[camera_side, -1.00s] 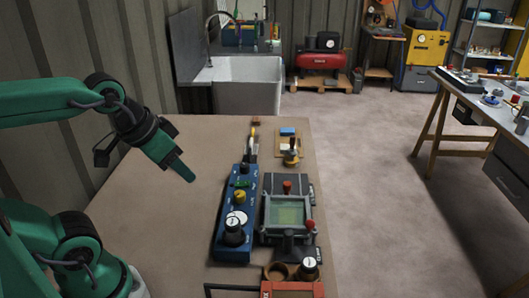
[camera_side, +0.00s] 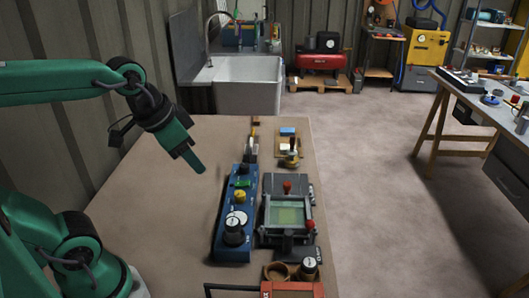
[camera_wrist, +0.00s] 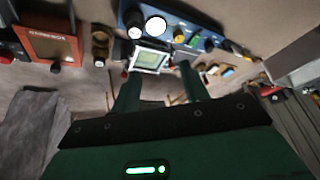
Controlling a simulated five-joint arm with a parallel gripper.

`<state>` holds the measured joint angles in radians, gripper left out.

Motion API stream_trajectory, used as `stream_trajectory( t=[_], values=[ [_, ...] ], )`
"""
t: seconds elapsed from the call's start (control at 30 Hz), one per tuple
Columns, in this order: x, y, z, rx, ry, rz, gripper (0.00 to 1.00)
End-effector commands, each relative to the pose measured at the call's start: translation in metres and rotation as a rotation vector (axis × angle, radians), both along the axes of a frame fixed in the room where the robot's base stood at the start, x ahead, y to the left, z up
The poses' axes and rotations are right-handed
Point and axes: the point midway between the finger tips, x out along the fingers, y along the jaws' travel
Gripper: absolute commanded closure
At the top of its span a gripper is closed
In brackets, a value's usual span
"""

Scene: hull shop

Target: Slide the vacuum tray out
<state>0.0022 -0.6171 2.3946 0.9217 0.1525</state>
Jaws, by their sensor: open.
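A dark grey framed unit (camera_side: 288,215) with a pale green panel and red knobs sits on the bench, right of a long blue control box (camera_side: 235,225). Which part is the vacuum tray I cannot tell for sure; no label is readable. The framed unit also shows in the wrist view (camera_wrist: 150,61), beyond my fingers and partly between them. My green gripper (camera_side: 193,160) is open and empty. It hangs in the air left of the blue box, touching nothing. Its two fingers (camera_wrist: 158,80) are spread in the wrist view.
An orange-red box (camera_side: 292,289) stands at the bench's front, with a round brown holder (camera_side: 277,271) and a black-and-white knob (camera_side: 309,268) behind it. A small wooden board (camera_side: 288,150) with parts lies farther back. The bench top (camera_side: 185,235) left of the blue box is clear.

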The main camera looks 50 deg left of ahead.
Motion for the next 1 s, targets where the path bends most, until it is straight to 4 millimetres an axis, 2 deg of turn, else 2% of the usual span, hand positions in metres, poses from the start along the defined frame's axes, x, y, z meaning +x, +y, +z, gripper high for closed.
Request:
stream_trajectory(
  t=[0.23, 0.53, 0.77, 1.0],
  values=[
    [0.043, -0.001, 0.008, 0.081, 0.068, -0.191, 0.55],
    [0.098, -0.003, 0.004, 0.166, 0.147, -0.437, 0.55],
    [0.141, -0.004, -0.008, 0.218, 0.203, -0.629, 0.55],
    [0.185, -0.006, -0.031, 0.260, 0.258, -0.834, 0.55]
  ],
)
